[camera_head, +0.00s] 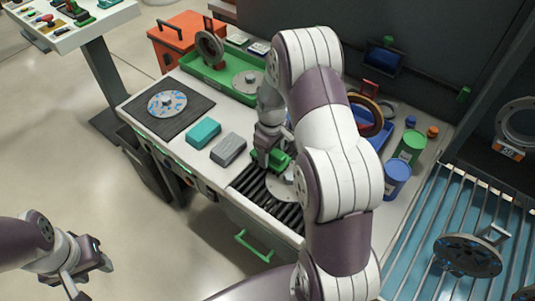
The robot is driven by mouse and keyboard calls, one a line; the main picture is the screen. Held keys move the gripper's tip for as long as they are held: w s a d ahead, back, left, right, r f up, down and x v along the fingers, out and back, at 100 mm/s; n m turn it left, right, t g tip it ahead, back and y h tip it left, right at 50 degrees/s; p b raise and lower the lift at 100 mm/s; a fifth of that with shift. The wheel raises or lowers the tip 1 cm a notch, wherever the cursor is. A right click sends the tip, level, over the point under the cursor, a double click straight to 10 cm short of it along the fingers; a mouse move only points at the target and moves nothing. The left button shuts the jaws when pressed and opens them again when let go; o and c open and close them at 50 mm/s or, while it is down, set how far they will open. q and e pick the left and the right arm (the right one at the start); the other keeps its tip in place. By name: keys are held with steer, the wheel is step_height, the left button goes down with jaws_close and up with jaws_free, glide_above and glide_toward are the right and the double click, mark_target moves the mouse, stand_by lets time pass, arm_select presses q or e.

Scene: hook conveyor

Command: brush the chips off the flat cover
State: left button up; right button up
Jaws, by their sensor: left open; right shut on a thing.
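A round grey flat cover (166,104) with a central hole lies on a dark mat at the left of the bench. Blue chips are scattered over its face. My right gripper (271,152) is shut on a green thing (280,164), which looks like a brush, over the black rollers. A grey disc (281,188) lies on the rollers beside it, partly hidden by my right arm. My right gripper is well to the right of the chip-covered cover. My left gripper (85,276) is open and empty at the lower left, off the bench.
A teal block (202,133) and a grey block (229,149) stand between the mat and the rollers. A green tray (216,79) behind holds a ring and a disc. Blue and green cans (397,180) stand right. A hooked disc (468,256) is at the lower right.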

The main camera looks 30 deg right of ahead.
steer(key=shift+w+d+f, duration=0.1)
steer(key=shift+w+d, duration=0.05)
steer(key=shift+d, duration=0.35)
step_height(320, 180, up, 6)
steer(key=p, duration=0.5)
steer(key=shift+p, duration=0.4)
